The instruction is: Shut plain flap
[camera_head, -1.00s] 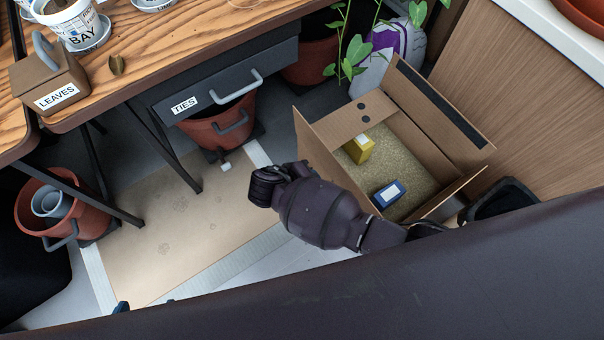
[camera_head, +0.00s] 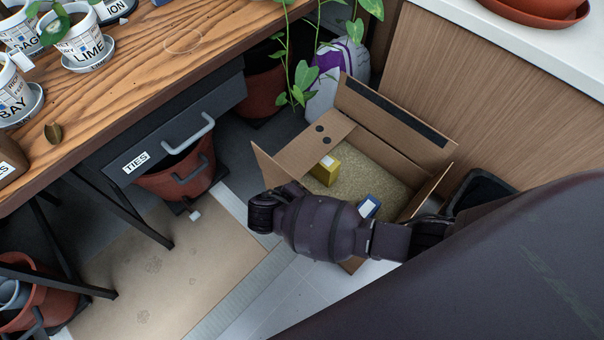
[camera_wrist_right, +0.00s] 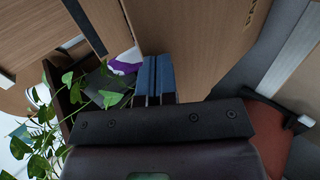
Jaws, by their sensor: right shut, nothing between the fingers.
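Another plain flap (camera_head: 432,190) stands at the box's right end. My right gripper's blue fingers (camera_wrist_right: 155,80) are shut and empty, beside a large cardboard panel (camera_wrist_right: 190,40) in the wrist view; contact is unclear. The head view hides these fingers behind the arm. My left gripper is out of view.
A wooden table (camera_head: 110,95) with a TIES drawer (camera_head: 165,150) stands left. A leafy plant (camera_head: 302,75) and a white-purple sack (camera_head: 335,85) are behind the box. A wood-panelled cabinet (camera_head: 480,95) stands right. A black bin (camera_head: 480,190) is beside the box.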

